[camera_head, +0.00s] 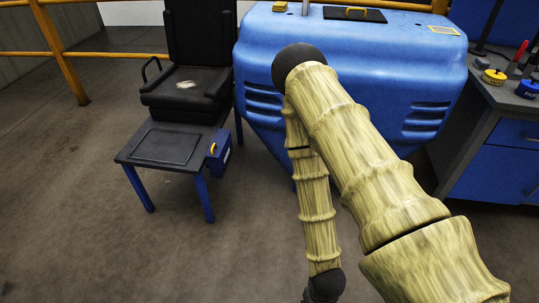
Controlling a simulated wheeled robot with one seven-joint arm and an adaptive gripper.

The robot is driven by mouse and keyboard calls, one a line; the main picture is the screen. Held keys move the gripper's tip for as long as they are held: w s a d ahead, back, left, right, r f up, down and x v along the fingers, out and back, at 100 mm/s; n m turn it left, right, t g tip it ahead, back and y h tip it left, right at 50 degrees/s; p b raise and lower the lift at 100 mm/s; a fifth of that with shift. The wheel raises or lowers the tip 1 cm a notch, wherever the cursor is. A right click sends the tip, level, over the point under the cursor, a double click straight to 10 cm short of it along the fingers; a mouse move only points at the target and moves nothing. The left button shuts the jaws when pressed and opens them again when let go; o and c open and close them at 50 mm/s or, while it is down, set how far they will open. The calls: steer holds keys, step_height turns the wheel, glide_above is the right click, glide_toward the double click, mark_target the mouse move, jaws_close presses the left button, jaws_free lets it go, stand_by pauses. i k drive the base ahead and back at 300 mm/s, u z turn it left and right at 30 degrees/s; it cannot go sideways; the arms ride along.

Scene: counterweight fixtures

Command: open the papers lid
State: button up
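No label reading papers can be made out. A dark flat panel (340,16) with a yellow handle (356,11) lies on top of the large blue machine body (300,32) and looks closed. A small blue box (221,157) with a yellow handle (212,149) is at the right side of the low grey table. I cannot tell which is the papers lid. My arm crosses in front of the blue body, bends at a dark joint, and runs down to the bottom edge. My gripper is out of the picture.
A black seat (185,90) stands behind the low grey table (130,154). Yellow railing (62,52) runs behind at left. A workbench (512,97) with tools and a blue-and-yellow item (494,76) is at right. The floor at lower left is clear.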

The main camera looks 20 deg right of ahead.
mark_target(218, 139)
steer(key=u, duration=0.95)
steer(key=i, duration=1.85)
steer(key=z, duration=0.85)
